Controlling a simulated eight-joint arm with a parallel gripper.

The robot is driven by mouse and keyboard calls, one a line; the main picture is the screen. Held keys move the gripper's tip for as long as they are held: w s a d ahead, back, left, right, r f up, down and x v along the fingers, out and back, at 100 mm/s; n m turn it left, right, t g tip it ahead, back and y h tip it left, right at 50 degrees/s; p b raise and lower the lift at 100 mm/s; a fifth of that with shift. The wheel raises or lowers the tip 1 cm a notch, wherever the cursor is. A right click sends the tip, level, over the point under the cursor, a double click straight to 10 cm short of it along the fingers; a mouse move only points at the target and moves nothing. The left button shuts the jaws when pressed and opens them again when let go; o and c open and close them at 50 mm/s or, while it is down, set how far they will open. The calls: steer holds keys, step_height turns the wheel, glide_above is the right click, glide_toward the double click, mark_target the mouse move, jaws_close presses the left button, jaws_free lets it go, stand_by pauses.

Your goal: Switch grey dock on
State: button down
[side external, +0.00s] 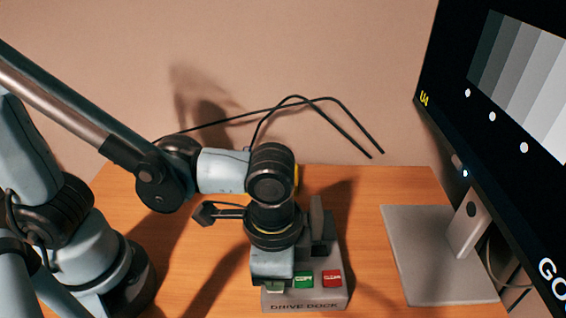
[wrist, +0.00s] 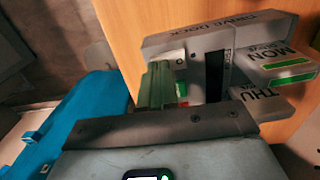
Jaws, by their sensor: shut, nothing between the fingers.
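The grey dock (side external: 318,297), lettered DRIVE DOCK, stands on the wooden table with a green button (side external: 303,279) and a red button (side external: 331,279) on top. In the wrist view the dock (wrist: 270,25) lies at the top, with a dark slot and drives marked MON (wrist: 275,55) and THU (wrist: 262,98) beside it. My gripper (side external: 273,287) is shut and empty, pointing down over the dock's left end. In the wrist view its pale green fingertips (wrist: 158,85) are close against the dock's edge; I cannot tell whether they touch. A power switch is not clearly visible, as my gripper covers that end.
A monitor (side external: 515,90) on a grey stand (side external: 435,255) stands at the right. Black cables arch behind my arm near the wall. A blue object (wrist: 85,120) shows at the left of the wrist view. The table (side external: 375,240) between dock and monitor stand is clear.

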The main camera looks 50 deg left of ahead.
steer(key=shift+f, duration=0.2)
steer(key=shift+r, duration=3.55)
steer(key=w+a+n+t, duration=0.3)
steer(key=w+a+n, duration=0.1)
steer(key=a, duration=0.6)
steer(key=w+a+r+n+t, duration=0.1)
steer(key=w+a+n+t, duration=0.3)
steer(key=a, duration=0.7)
steer(key=shift+w+n, duration=0.45)
steer(key=shift+n, duration=0.05)
